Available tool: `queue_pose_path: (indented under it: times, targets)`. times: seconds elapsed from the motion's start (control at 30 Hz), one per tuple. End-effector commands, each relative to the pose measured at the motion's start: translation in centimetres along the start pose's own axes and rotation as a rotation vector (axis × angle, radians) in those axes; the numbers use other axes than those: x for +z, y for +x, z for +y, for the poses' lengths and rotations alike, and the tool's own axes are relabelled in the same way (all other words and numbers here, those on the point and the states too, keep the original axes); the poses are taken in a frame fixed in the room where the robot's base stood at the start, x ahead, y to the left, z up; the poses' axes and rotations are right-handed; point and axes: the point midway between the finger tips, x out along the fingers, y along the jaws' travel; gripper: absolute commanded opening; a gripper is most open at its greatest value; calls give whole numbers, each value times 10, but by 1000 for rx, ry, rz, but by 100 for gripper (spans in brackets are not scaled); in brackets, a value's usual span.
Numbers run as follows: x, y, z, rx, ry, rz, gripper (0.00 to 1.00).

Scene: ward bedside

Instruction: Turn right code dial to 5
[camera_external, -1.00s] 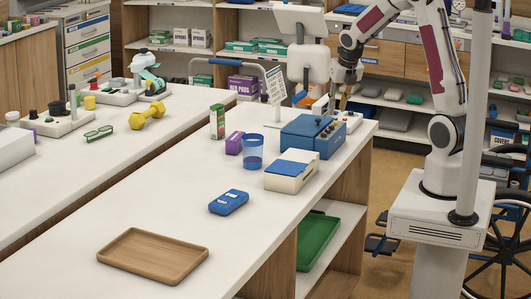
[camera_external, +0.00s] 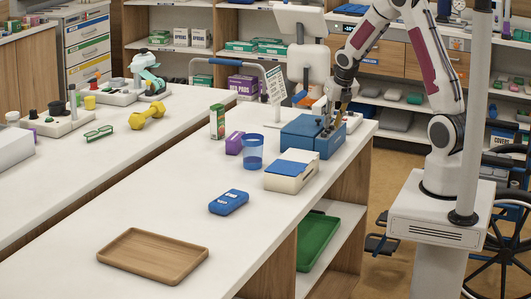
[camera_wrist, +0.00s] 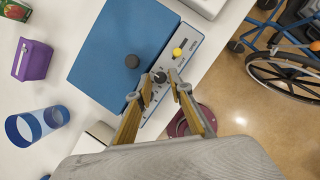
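A blue box (camera_external: 311,136) stands near the far right end of the white table. The fingers look parted, and contact with the dial is not clear. The dial's number cannot be read. The gripper (camera_external: 328,126) also shows at the box in the external view.
A white box with a blue top (camera_external: 291,170), a blue cup (camera_external: 252,152), a purple box (camera_external: 234,143) and a blue device (camera_external: 229,202) stand nearby. A wooden tray (camera_external: 153,256) lies at the table's near end. The table between them is clear.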

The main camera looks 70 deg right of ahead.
Motion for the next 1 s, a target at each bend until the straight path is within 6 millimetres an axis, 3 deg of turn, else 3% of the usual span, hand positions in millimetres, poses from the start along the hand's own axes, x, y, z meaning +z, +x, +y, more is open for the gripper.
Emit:
queue_pose_path:
  times: [0.27, 0.37, 1.0]
  targets:
    - [0, 1, 0, 0, 0, 0, 21]
    - [0, 1, 0, 0, 0, 0, 0]
    - [0, 1, 1, -16, 38, 1, 0]
